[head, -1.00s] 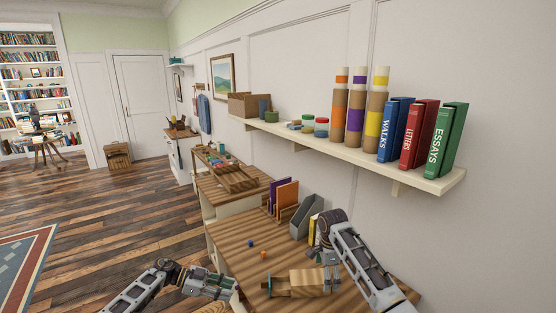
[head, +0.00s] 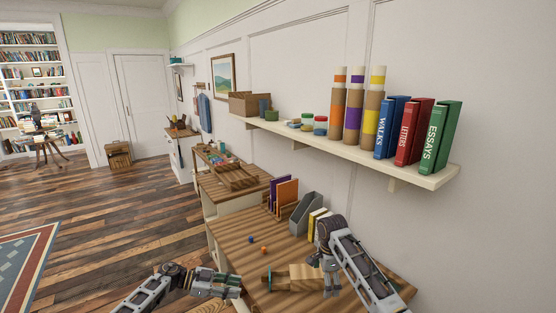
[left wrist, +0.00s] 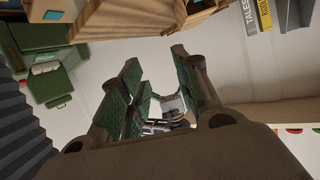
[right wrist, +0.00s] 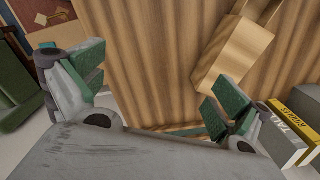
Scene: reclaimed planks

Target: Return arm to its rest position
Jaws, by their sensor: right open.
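My left gripper (head: 234,287) is at the near left edge of the desk in the head view, apart from the things on it. In the left wrist view its green-padded fingers (left wrist: 158,85) stand partly apart with nothing held between them. My right gripper (head: 331,286) hangs over the right part of the desk, at the right end of a light wooden block (head: 303,277). In the right wrist view its fingers (right wrist: 158,85) are wide apart and empty. The block (right wrist: 234,55) lies beyond the fingertips, and I cannot tell whether they touch it.
The striped wooden desk (head: 235,244) holds a blue ball (head: 250,239), an orange ball (head: 264,250), upright folders (head: 286,196) and a grey file holder (head: 304,213). A wall shelf (head: 410,173) with books and tubes runs above.

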